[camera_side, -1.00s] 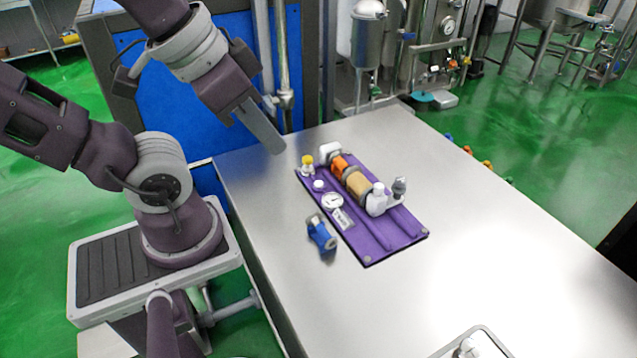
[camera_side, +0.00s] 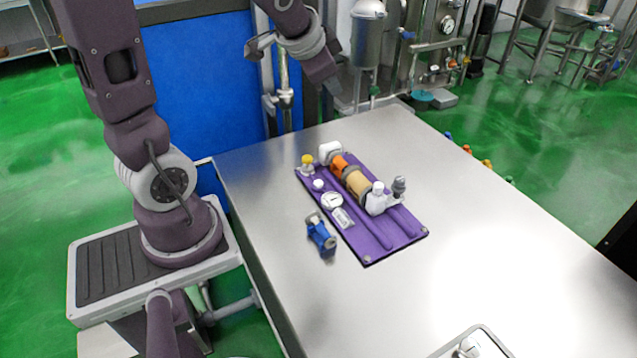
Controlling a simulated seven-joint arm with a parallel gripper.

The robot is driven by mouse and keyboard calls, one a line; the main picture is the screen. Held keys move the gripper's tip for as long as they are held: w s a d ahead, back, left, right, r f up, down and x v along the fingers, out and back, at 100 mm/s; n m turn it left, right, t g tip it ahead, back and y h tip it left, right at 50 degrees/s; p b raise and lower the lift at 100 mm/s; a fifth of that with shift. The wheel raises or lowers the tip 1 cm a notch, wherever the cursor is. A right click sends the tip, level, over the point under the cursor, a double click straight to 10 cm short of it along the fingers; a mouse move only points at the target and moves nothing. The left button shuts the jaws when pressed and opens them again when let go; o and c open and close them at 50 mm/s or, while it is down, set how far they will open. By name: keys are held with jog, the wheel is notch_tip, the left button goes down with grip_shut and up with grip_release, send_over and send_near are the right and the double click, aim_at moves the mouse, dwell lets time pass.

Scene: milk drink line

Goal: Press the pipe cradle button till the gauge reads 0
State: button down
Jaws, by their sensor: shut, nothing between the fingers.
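The purple pipe cradle (camera_side: 372,240) lies on the steel table with a pipe assembly of white, orange and tan parts (camera_side: 358,184) along it. At its far left corner stands a yellow-topped button (camera_side: 307,160) on a pale base. A small white round knob (camera_side: 318,184) sits just nearer. A round white gauge (camera_side: 332,200) is beside it, with a pale label plate below; its reading is too small to tell. My gripper (camera_side: 334,90) is shut and empty, raised above and behind the cradle's far end, well apart from the button.
A metal tray (camera_side: 468,343) is at the front edge. Tanks and pipes (camera_side: 367,35) stand behind the table.

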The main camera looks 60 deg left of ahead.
jog(key=w+a+f+m, duration=0.1)
jog(key=w+a+f, duration=0.3)
jog(key=a+f, duration=0.15)
jog(key=m+t+h, duration=0.2)
jog(key=m+h, duration=0.1)
jog(key=m, duration=0.2)
send_over(316, 184)
notch_tip(316, 184, down, 20)
jog(key=shift+s+f, duration=0.1)
jog(key=shift+f, duration=4.4)
jog(key=shift+f, duration=0.1)
jog(key=shift+f, duration=0.3)
